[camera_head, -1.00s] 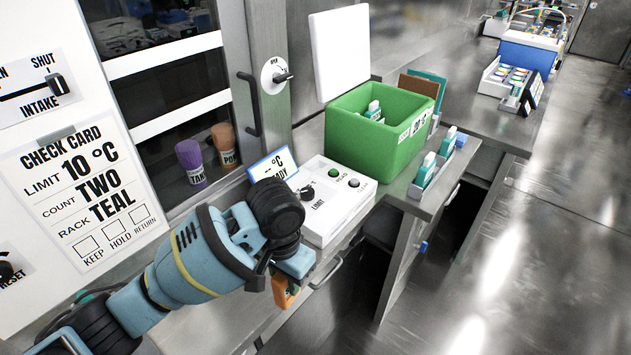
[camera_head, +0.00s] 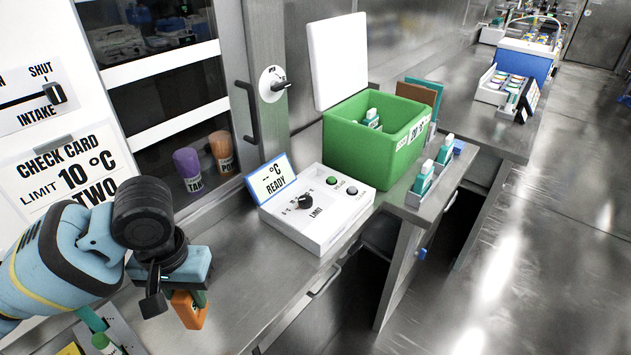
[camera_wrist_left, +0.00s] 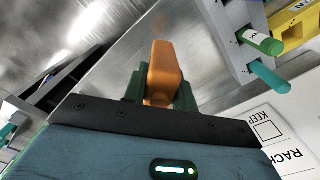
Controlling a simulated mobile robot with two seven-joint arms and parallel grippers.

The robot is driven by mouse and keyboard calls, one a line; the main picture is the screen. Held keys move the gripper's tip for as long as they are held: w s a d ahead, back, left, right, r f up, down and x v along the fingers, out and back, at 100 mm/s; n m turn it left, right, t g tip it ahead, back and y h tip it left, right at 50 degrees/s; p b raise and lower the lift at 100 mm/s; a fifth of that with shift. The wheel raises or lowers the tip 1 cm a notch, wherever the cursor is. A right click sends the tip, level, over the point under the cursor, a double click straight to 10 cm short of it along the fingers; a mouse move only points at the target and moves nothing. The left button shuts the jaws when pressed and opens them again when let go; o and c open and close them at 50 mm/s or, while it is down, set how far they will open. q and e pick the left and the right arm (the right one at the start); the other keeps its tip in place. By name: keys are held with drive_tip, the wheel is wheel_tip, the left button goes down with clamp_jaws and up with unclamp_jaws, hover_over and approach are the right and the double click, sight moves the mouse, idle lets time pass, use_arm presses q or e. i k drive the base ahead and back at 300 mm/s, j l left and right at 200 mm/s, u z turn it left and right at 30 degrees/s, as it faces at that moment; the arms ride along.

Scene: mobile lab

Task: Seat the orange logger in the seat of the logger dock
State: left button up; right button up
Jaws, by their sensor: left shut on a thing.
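The orange logger (camera_head: 190,312) is a small orange block, held in my left gripper (camera_head: 188,292) above the bench at the lower left of the head view. In the left wrist view the logger (camera_wrist_left: 163,70) stands out between the two dark green fingers (camera_wrist_left: 160,92), which are shut on it. I cannot tell which thing is the logger dock, and no seat shows clearly. My right gripper is not in view.
A green open box (camera_head: 375,140) with a raised white lid stands behind the console. A rack of teal bottles (camera_head: 425,185) is right of it. A green-and-white tube (camera_wrist_left: 262,42) in a grey holder is near the gripper. Bare bench (camera_head: 235,265) lies between gripper and console.

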sight(316, 181)
drive_tip(key=i+l+u, duration=0.2)
drive_tip(key=i+l, duration=0.8)
drive_tip(key=i, duration=0.15)
